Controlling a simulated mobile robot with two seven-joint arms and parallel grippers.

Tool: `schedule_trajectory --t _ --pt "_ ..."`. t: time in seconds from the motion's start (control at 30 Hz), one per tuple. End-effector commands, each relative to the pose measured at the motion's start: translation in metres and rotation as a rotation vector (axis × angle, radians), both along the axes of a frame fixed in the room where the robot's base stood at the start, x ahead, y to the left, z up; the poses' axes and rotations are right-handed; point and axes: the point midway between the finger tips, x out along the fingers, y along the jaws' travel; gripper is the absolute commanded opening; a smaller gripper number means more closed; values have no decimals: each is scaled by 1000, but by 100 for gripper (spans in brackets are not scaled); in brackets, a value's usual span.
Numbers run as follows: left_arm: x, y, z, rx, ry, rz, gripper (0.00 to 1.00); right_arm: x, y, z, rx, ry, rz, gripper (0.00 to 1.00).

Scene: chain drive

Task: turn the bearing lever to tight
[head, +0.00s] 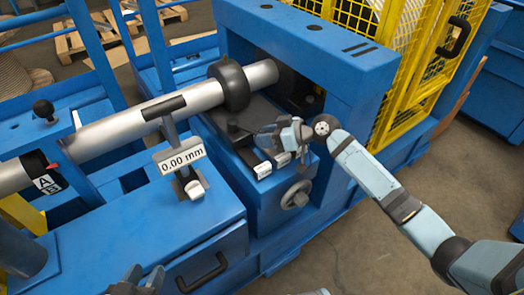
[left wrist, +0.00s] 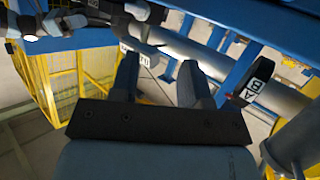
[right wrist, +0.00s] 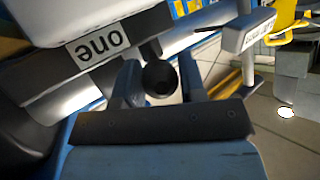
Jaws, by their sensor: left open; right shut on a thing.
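In the right wrist view a round black knob (right wrist: 160,79) on a short dark stem, which looks like the bearing lever's, sits between the fingers of my right gripper (right wrist: 159,70). That gripper is shut on it. In the head view my right gripper (head: 268,132) is over the dark bearing block beside the blue frame and hides most of the lever. Two small white labels (head: 262,170) show below it; their text is too small to read. My left gripper (head: 138,280) is open and empty at the bottom edge of the head view.
A grey shaft (head: 115,130) with a black collar (head: 230,84) runs across the blue machine. A gauge reading 0.00 mm (head: 180,157) stands before it. A grey handwheel (head: 296,194) is below my right gripper. A yellow cage (head: 430,60) stands behind right.

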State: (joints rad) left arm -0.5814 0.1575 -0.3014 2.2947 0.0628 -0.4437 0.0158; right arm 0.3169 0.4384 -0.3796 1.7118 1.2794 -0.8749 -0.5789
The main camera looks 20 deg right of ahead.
Motion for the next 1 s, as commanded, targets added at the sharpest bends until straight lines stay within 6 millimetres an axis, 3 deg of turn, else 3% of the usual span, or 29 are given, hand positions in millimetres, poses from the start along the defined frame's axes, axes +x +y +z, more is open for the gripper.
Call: schedule_trajectory --t 0.33,0.77,0.8,0.9,1.0 --pt "11 -20 40 -124 -201 -35 43 9 -9 0 1 -4 101 0" --pt "11 -22 46 -136 -219 -37 43 9 -9 2 3 -3 111 0" --pt "11 -22 46 -136 -219 -37 43 9 -9 2 3 -3 111 42" --pt "12 -22 46 -136 -219 -37 43 9 -9 2 3 -2 111 62" --pt "12 -22 46 -137 -219 -37 43 9 -9 1 3 -2 111 62"
